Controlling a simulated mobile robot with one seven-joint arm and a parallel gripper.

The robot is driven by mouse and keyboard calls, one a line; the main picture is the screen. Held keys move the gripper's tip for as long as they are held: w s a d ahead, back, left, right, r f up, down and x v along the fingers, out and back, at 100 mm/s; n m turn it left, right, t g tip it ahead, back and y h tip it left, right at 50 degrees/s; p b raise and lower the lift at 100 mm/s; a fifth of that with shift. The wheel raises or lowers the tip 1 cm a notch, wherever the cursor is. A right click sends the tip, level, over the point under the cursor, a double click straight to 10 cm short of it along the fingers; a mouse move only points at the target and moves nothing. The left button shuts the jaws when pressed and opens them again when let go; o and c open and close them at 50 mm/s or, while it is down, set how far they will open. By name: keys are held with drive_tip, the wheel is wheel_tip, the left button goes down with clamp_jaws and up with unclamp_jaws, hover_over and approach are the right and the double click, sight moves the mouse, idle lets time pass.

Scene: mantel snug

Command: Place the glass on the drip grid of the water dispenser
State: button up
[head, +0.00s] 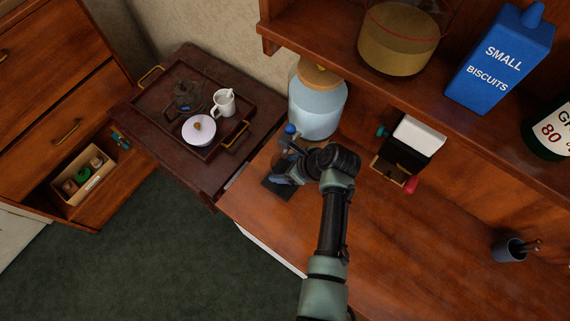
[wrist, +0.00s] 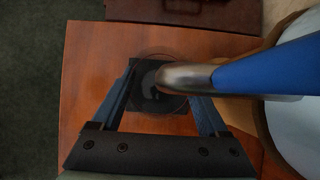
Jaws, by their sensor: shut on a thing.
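The water dispenser (head: 317,108) is a large jar of pale blue water with a wooden lid, standing at the back left of the wooden counter. Its metal spout (wrist: 185,78) with a blue lever (wrist: 268,66) reaches out over the dark square drip grid (head: 277,189), which also shows in the wrist view (wrist: 123,84). My gripper (wrist: 163,102) is shut on the clear glass (wrist: 151,104), whose faint round outline shows over the grid, under the spout. Whether the glass's base touches the grid I cannot tell. In the head view my wrist largely hides the glass.
A small dark table at left bears a tray (head: 150,105) with a teapot, a mug and a lidded bowl. A shelf (head: 480,120) overhangs the counter's back. The counter's right front is clear.

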drive_tip(key=shift+f, duration=0.1)
drive_tip(key=o, duration=1.5)
drive_tip(key=shift+s+d+r, duration=0.15)
drive_tip(key=shift+d+r, duration=0.1)
drive_tip(key=shift+r, duration=0.35)
drive_tip(key=v, duration=1.1)
drive_tip(key=shift+s, duration=0.15)
